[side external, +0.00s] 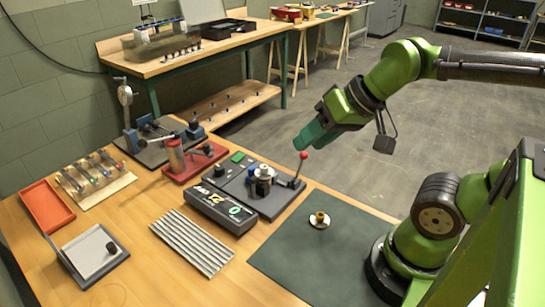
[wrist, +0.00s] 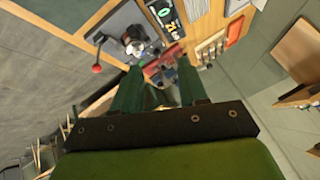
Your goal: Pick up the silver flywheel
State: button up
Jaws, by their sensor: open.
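A small silver disc with a brass-coloured hub (side external: 319,220) lies flat on the dark green mat (side external: 300,258); it looks like the silver flywheel. A second silver round part (side external: 263,173) sits on a dark fixture with a red-knobbed lever, and it also shows in the wrist view (wrist: 137,47). My gripper (side external: 299,146) is high above the bench, behind the red knob in the side view and clear of both parts. Its two green fingers (wrist: 160,68) are apart with nothing between them. The disc on the mat cannot be made out in the wrist view.
A black box with a display (side external: 220,209) and grey slotted bars (side external: 193,242) lie left of the mat. The mat around the disc is clear.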

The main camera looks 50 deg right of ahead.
jog(key=shift+c, duration=0.9)
jog(key=n+g+h, duration=0.2)
jog(key=n+g, duration=0.5)
jog(key=n, duration=0.1)
send_over(265, 169)
jog(key=f, duration=0.7)
jog(key=d+f, duration=0.1)
jog(key=f, duration=0.3)
jog(key=shift+w+f, duration=0.1)
jog(key=shift+w, duration=0.05)
jog(key=shift+w+a+f, duration=0.1)
jog(key=shift+w+f, duration=0.05)
jog(key=shift+f, duration=2.55)
jog(key=shift+c, duration=0.3)
